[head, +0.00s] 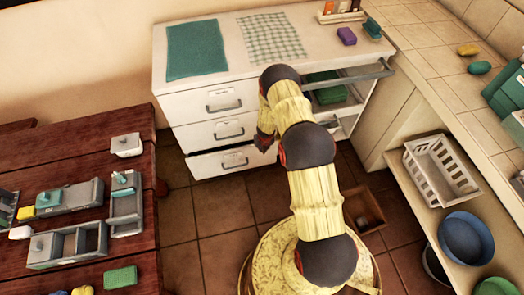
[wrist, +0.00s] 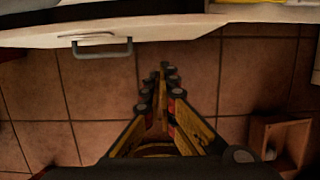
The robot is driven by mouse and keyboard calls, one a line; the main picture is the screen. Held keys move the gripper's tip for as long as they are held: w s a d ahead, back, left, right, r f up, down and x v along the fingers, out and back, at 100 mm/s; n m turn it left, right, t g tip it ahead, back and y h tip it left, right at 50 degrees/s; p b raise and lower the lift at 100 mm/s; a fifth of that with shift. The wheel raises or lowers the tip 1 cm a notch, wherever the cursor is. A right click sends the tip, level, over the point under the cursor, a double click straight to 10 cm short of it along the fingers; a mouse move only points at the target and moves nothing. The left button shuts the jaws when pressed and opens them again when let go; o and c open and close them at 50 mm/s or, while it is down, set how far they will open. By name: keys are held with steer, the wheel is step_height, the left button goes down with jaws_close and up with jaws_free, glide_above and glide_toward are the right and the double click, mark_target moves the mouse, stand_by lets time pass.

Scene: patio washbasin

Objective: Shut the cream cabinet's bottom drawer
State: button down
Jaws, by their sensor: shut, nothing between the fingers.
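The cream cabinet (head: 205,92) stands against the back wall, with a column of drawers on its left side. Its bottom drawer (head: 208,168) sits a little out, with a dark gap above its front. In the wrist view the drawer front (wrist: 185,30) crosses the top with its grey handle (wrist: 100,50), and a dark interior strip shows behind it. My gripper (head: 262,143) is in front of the cabinet near the drawer's right end. In the wrist view its fingers (wrist: 164,68) are shut and empty, to the right of the handle and apart from the front in the picture.
The upper drawers (head: 215,103) look shut. An open compartment (head: 350,95) with green cloth is at the cabinet's right. A brown box (head: 362,212) lies on the floor at right. A dark wooden table (head: 75,150) stands at left. Tiled floor (head: 190,215) lies clear between.

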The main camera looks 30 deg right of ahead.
steer(key=s+a+f+n+t+h, duration=0.1)
steer(key=s+a+f+n, duration=0.15)
steer(key=a+f, duration=0.7)
steer(key=s+a+f+n+t+p, duration=0.1)
steer(key=s+a+f+n, duration=0.15)
steer(key=a, duration=1.35)
steer(key=s+a+f+n+t+h, duration=0.1)
steer(key=s+a+f+n, duration=0.15)
steer(key=a+f, duration=0.7)
steer(key=m+t+h, duration=0.1)
steer(key=m+t, duration=0.7)
glide_toward(189, 163)
steer(key=shift+n, duration=0.25)
steer(key=b+x, duration=0.4)
steer(key=x, duration=0.1)
steer(key=shift+s+d+f, duration=0.1)
steer(key=shift+s+f, duration=0.05)
steer(key=shift+f, duration=0.05)
steer(key=shift+w+d, duration=0.15)
steer(key=shift+w, duration=0.4)
